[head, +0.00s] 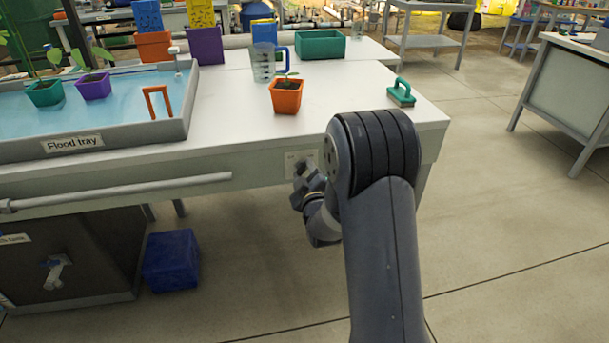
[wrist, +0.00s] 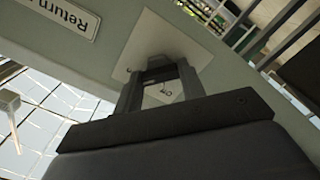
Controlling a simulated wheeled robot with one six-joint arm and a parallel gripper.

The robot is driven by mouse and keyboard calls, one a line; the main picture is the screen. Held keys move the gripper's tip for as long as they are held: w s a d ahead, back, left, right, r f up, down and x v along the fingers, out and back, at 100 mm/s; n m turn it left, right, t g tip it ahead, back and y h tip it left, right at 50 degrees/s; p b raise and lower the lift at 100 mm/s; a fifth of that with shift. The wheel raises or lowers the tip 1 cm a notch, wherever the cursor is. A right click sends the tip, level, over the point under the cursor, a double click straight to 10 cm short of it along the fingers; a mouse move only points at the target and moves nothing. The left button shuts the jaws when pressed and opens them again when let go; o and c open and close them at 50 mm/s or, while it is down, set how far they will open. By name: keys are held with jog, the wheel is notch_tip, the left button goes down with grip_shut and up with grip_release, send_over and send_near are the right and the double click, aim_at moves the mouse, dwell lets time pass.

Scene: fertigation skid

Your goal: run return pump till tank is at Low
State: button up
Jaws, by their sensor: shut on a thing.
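The white switch plate (head: 291,160) is on the front apron of the bench, and my gripper (head: 303,176) is right at it. In the wrist view the plate (wrist: 192,48) is ahead, beside a label (wrist: 66,14) of which I can read "Return". A small "O" mark shows between the fingers; the knob's exact setting cannot be told. The dark tank (head: 95,265) stands under the bench at left, its label partly cut off. I see no level mark or water level in it.
The flood tray (head: 152,135) with bluish water and potted seedlings covers the bench's left. An orange pot (head: 286,98), a measuring jug (head: 263,65) and a green-handled brush (head: 401,94) stand on the bench. A pipe (head: 120,190) runs along its front. A blue crate (head: 171,260) is below.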

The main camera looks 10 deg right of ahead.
jog(key=n+b, duration=0.1)
jog(key=b, duration=0.1)
jog(key=n+b, duration=0.1)
jog(key=n, duration=0.1)
jog(key=shift+f+b, duration=0.25)
jog(key=shift+b, duration=0.1)
jog(key=n+b, duration=0.5)
jog(key=shift+n, duration=0.3)
jog(key=n+b, duration=0.3)
jog(key=n, duration=0.1)
jog(key=shift+r+n, duration=0.1)
jog(key=shift+n, duration=0.2)
jog(key=shift+r+n+b, duration=0.15)
jog(key=shift+n+b, duration=0.85)
jog(key=shift+n, duration=1)
jog(key=o, duration=1)
jog(key=shift+s, duration=0.1)
